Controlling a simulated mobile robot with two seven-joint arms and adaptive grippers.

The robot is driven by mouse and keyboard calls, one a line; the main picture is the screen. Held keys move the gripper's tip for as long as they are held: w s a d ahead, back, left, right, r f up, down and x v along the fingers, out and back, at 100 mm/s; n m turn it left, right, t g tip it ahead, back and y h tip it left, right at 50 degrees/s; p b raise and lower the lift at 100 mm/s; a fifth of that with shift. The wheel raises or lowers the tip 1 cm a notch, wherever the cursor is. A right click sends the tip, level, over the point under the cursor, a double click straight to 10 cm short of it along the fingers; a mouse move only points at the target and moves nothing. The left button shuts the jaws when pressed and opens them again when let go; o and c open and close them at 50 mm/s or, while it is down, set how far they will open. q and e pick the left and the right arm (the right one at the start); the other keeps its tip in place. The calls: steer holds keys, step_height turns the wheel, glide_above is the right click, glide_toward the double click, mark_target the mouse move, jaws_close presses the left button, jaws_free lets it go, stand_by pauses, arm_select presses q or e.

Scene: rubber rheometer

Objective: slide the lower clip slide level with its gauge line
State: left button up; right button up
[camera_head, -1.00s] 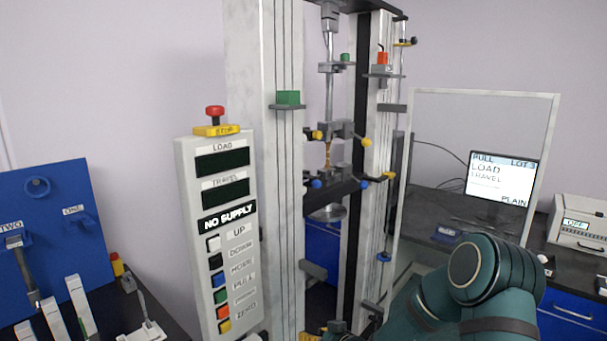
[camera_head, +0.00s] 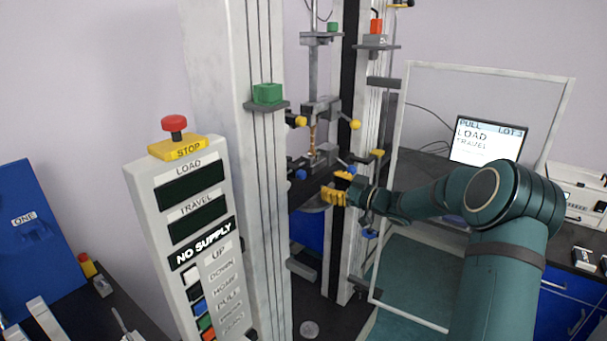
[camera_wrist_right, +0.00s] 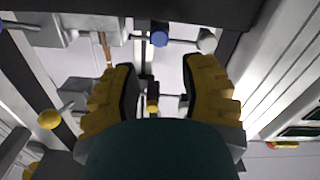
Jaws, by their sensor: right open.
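An orange-brown strip (camera_head: 312,132) stands upright between the grips of the test frame. It also shows in the wrist view (camera_wrist_right: 105,48). On the right column sit a yellow-tipped slide (camera_head: 377,154) and, lower, a blue-tipped one (camera_head: 370,234); I cannot tell which is the lower clip slide. The gauge line is too small to make out. My right gripper (camera_head: 335,193) is open just below the lower grip. In the wrist view its yellow fingers (camera_wrist_right: 158,92) stand either side of a small yellow-tipped piece (camera_wrist_right: 152,103); contact is not clear. My left gripper is out of view.
Yellow knobs (camera_head: 355,124) and a blue knob (camera_head: 300,174) stick out around the grips close to my fingers. The control panel (camera_head: 195,225) with a red stop button (camera_head: 174,124) stands left. A clear framed guard (camera_head: 480,72) stands right, before a monitor (camera_head: 487,141).

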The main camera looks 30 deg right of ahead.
mark_target(304, 176)
steer(key=p+x, duration=0.1)
steer(key=x, duration=0.8)
steer(key=shift+w, duration=0.25)
jaws_close()
